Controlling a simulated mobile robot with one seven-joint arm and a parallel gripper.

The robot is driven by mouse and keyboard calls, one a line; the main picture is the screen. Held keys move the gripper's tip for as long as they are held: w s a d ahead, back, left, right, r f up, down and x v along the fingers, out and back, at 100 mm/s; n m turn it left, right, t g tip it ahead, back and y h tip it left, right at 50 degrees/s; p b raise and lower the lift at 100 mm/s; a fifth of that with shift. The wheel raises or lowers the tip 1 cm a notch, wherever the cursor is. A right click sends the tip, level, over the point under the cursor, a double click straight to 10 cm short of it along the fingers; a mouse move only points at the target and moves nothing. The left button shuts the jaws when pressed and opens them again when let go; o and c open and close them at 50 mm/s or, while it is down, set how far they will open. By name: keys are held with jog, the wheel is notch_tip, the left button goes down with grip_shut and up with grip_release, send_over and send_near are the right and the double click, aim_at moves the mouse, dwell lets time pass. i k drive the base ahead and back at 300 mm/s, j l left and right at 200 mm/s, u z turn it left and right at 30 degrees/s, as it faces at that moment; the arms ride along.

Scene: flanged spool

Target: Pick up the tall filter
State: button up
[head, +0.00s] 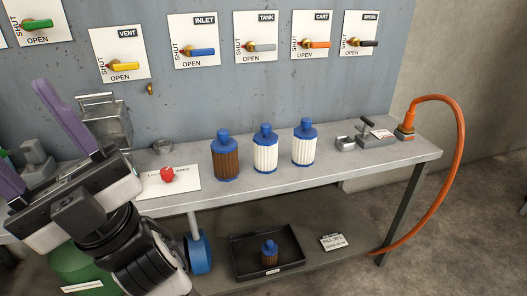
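Three filters with blue caps stand upright in a row on the bench: a brown one (226,160), a white one (265,152) and another white one (304,147). All three look tall and close in height. A shorter brown filter (269,257) with a blue cap stands in a dark tray (239,268) on the lower shelf. My gripper (21,120) is at the left, its purple fingers spread wide with nothing between them. It is well to the left of all the filters and touches none.
A white card (186,183) with a red knob (166,174) lies left of the filters. A metal caddy (110,122) stands behind my gripper. A metal fixture (375,136) and orange hose (462,150) are at the right. Valve plates (194,40) line the wall. The bench front is mostly clear.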

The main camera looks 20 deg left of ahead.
aim_at(265, 143)
jog(key=i+l+u, duration=0.1)
jog(key=u, duration=0.35)
jog(key=i+l+u, duration=0.1)
jog(key=l+u, duration=0.15)
jog(key=u, duration=0.15)
jog(key=i+l+u, duration=0.2)
jog(key=l, duration=0.3)
jog(key=l+u, duration=0.2)
jog(key=l, duration=0.25)
